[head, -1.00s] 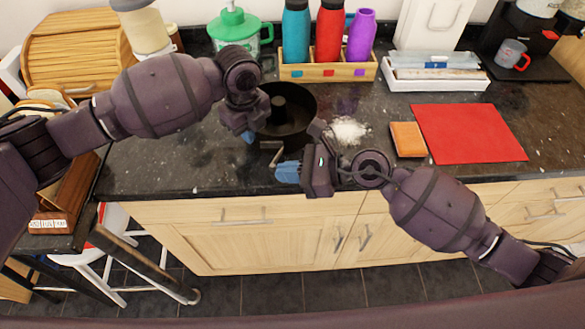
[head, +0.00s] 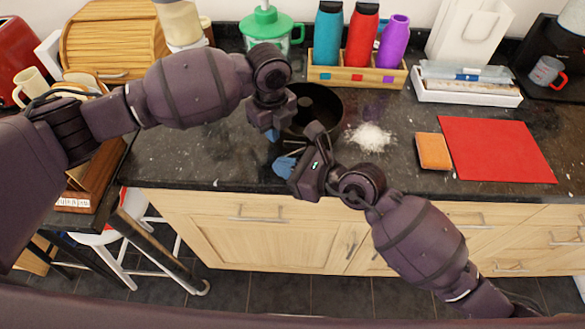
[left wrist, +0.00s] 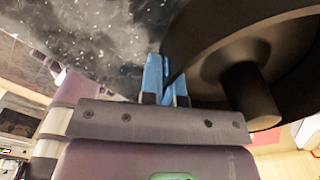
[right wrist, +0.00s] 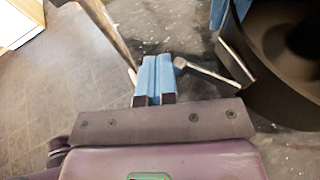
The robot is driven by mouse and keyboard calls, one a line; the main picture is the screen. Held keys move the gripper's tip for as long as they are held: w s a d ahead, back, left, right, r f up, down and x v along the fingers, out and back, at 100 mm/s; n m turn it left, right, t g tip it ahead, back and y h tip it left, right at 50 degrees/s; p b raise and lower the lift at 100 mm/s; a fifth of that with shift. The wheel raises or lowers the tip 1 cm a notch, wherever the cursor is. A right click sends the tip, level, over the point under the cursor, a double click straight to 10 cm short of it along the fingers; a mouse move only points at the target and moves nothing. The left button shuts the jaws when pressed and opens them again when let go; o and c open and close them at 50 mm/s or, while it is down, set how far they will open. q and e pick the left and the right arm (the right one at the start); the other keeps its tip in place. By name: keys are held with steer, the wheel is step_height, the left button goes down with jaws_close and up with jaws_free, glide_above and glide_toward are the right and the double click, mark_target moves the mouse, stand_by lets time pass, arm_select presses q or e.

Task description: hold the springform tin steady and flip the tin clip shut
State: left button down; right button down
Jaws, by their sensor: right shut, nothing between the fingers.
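The springform tin (head: 330,97) is dark and round with a centre tube, standing on the counter. It also shows in the left wrist view (left wrist: 215,45) and the right wrist view (right wrist: 265,88). My left gripper (head: 272,136) is at the tin's near left side, its blue fingers (left wrist: 166,78) closed at the tin wall; the exact contact is partly hidden. The silver tin clip (right wrist: 205,73) has its lever sticking out from the wall. My right gripper (head: 284,166) is shut and empty in front of the tin, its fingertips (right wrist: 157,66) close beside the lever's outer end; touching is unclear.
White powder (head: 369,138) lies right of the tin, then an orange sponge (head: 433,151) and a red mat (head: 495,150). A wooden rack (head: 355,77) of bottles and a green-lidded jar (head: 268,25) stand behind. The counter's front edge is close to my right gripper.

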steer(key=shift+w+a, duration=0.75)
steer(key=shift+s, duration=0.4)
steer(key=s+r, duration=0.3)
steer(key=s, duration=0.9)
steer(key=shift+s+a, duration=0.35)
steer(key=shift+a, duration=0.1)
arm_select(q)
steer(key=c, duration=1.8)
jaws_free()
steer(key=o, duration=0.5)
steer(key=shift+o, duration=0.2)
steer(key=shift+r, duration=0.1)
